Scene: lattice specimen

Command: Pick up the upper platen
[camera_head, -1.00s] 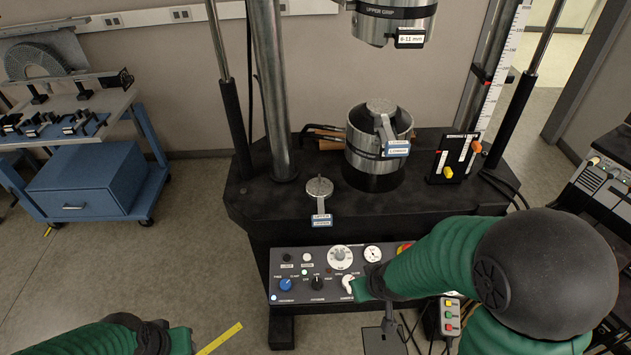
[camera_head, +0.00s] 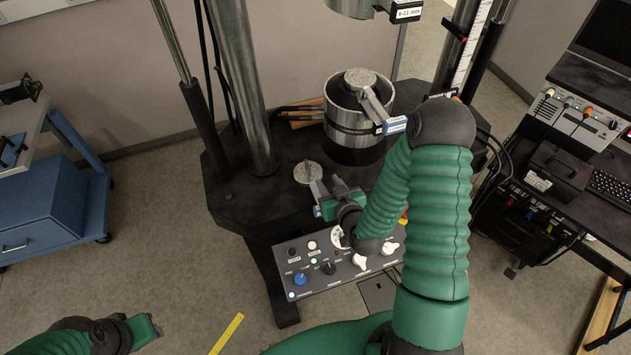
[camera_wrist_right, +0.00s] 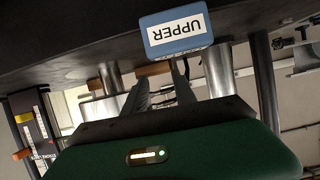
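The upper platen (camera_head: 308,172) is a flat grey disc on the black machine base near its front edge. Its handle points toward my right gripper (camera_head: 326,192), which partly hides it. In the right wrist view the blue and white tag reading UPPER (camera_wrist_right: 177,32) is just beyond the fingers (camera_wrist_right: 160,88). The fingers look apart; I cannot tell whether they touch the handle. My left gripper (camera_head: 150,328) is low at the left, far from the platen, and its fingers are not clear.
A steel column (camera_head: 240,90) stands behind left of the platen. The control panel (camera_head: 325,262) lies below my right gripper. A blue cart (camera_head: 45,210) is at left, a computer desk (camera_head: 575,160) at right.

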